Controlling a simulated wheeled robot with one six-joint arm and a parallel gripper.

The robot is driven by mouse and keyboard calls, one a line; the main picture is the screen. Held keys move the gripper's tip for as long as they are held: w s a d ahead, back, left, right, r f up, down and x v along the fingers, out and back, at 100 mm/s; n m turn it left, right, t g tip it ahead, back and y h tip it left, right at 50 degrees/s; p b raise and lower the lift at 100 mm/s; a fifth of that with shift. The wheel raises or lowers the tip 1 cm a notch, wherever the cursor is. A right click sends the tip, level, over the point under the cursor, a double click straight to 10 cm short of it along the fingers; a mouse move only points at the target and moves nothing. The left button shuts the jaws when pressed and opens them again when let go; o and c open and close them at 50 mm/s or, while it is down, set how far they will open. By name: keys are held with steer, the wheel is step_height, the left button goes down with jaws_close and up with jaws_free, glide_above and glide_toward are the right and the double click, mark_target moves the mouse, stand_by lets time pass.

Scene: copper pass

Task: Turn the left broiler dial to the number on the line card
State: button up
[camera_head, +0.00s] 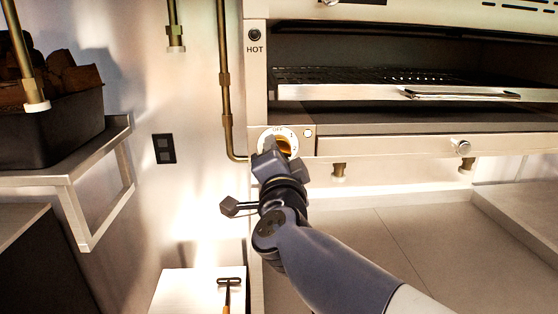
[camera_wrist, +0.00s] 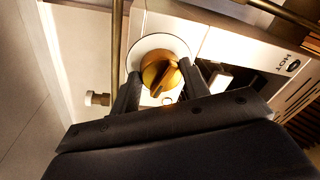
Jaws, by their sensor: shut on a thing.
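The left broiler dial (camera_wrist: 159,72) is a brass knob with a dark pointer line, set on a round white plate (camera_wrist: 178,43). In the head view the dial (camera_head: 285,143) is partly hidden behind my gripper (camera_head: 272,155); "OFF" shows at the plate's top. In the wrist view my gripper (camera_wrist: 162,92) has a finger on each side of the knob and is shut on it. Most numbers on the plate are hidden or too small to read. I see no line card in either view.
A brass pipe (camera_head: 224,80) runs down the wall left of the dial. A shelf (camera_head: 100,150) bears a dark bin (camera_head: 60,128). A white surface (camera_head: 190,290) with a tool lies below.

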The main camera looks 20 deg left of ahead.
steer(key=m, duration=0.4)
steer(key=m+h+b, duration=0.1)
steer(key=m, duration=0.4)
steer(key=shift+s+a+r+m, duration=0.1)
steer(key=shift+a+m, duration=0.05)
steer(key=shift+m, duration=0.15)
steer(key=shift+m+h, duration=0.3)
steer(key=o, duration=1)
steer(key=b+v, duration=0.1)
steer(key=v, duration=1)
steer(key=shift+w, duration=0.2)
